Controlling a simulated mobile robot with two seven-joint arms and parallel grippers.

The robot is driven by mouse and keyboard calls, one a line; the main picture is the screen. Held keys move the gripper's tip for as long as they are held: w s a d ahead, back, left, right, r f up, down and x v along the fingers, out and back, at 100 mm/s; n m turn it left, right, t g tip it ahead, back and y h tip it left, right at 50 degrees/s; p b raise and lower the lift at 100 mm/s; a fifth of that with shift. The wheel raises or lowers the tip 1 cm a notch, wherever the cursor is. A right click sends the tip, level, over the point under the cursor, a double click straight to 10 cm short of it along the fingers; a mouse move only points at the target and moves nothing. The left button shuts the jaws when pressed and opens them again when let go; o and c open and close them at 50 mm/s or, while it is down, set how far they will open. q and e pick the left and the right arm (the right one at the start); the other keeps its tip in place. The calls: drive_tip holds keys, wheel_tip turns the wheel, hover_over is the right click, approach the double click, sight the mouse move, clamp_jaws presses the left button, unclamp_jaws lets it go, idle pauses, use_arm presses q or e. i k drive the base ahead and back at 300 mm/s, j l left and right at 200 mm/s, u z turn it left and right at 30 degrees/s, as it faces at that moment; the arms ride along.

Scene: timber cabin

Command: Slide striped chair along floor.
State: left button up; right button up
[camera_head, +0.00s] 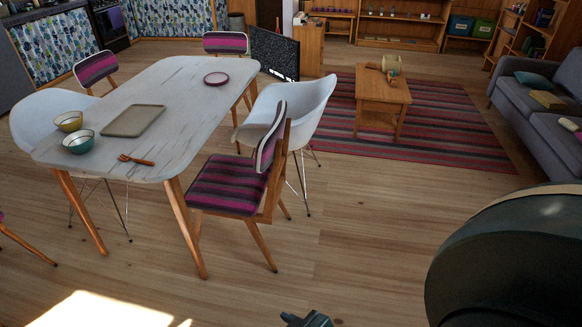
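The nearest striped chair (226,184) has a pink and dark striped seat, a wooden frame and a curved backrest. It stands upright on the floor at the near right corner of the white table (180,78), its backrest to the right. More striped chairs stand at the far left (97,68) and at the far end (226,42) of the table. A small dark piece (306,319) of mine, seemingly the tip of my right gripper, shows at the bottom edge, apart from the chair; its opening is cut off. My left gripper is out of view.
White shell chairs stand beside the table, one (300,105) just behind the striped chair. A wooden coffee table (382,98) sits on a striped rug (440,130), with a grey sofa (540,100) at right. The floor (350,250) in front is clear.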

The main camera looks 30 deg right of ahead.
sight(234, 187)
drive_tip(key=i+l, duration=0.1)
drive_tip(key=l, duration=0.35)
drive_tip(key=i+l, duration=0.1)
drive_tip(key=l, duration=0.3)
drive_tip(key=i+l+z, duration=0.1)
drive_tip(key=l, duration=0.35)
drive_tip(key=i+l, duration=0.15)
drive_tip(key=l, duration=0.25)
drive_tip(key=i+l, duration=0.15)
drive_tip(key=l, duration=0.25)
